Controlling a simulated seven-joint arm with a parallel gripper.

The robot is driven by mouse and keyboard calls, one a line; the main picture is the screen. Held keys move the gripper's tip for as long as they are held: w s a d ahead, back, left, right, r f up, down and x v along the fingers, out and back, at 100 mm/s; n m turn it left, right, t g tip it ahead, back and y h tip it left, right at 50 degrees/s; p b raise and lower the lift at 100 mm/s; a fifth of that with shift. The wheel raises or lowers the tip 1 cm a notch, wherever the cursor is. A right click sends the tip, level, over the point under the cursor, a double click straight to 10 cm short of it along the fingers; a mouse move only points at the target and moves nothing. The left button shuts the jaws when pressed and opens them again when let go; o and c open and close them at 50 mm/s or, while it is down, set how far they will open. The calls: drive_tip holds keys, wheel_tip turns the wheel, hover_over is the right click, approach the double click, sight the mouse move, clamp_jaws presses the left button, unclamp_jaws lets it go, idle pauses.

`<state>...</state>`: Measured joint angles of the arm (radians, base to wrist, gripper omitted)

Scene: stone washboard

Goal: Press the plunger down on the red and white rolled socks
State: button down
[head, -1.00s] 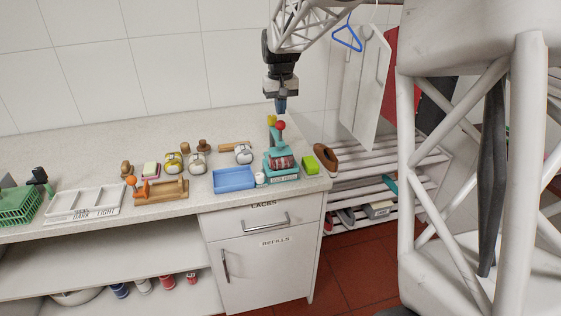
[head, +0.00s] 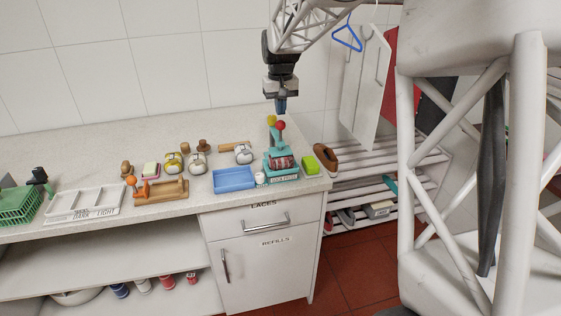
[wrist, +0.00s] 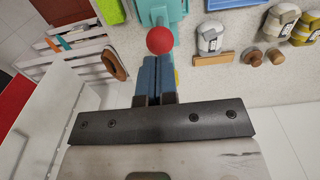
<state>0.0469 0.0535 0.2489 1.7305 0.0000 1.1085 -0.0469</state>
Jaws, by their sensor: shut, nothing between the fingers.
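The teal sock press (head: 270,163) stands near the right end of the counter. Its red plunger knob (head: 280,126) is raised on top, and the red and white rolled socks (head: 283,162) sit in the press below. My gripper (head: 280,107) hangs above the press, fingers shut and empty. In the wrist view my blue fingertips (wrist: 157,66) point toward the red knob (wrist: 160,40), which shows just beyond them with the teal press (wrist: 158,10) behind. The fingers look apart from the knob. The socks are not visible in the wrist view.
Several rolled items and brushes lie farther left. A slatted shoe rack (head: 385,180) is beyond the counter's right edge.

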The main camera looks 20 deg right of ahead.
sight(281, 121)
drive_tip(key=shift+s+f, duration=0.1)
drive_tip(key=shift+f, duration=1.85)
idle(2.2)
drive_tip(key=shift+r, duration=0.15)
drive_tip(key=shift+r, duration=3.3)
drive_tip(key=shift+s+r, duration=0.15)
drive_tip(key=shift+s, duration=0.15)
drive_tip(key=s+a+f+t, duration=0.1)
drive_tip(key=s+f, duration=0.1)
drive_tip(key=s, duration=2)
drive_tip(key=s+a+f+t, duration=0.1)
drive_tip(key=s+a+f, duration=0.1)
drive_tip(key=s, duration=2)
drive_tip(key=shift+f+t, duration=0.3)
drive_tip(key=shift+f, duration=0.3)
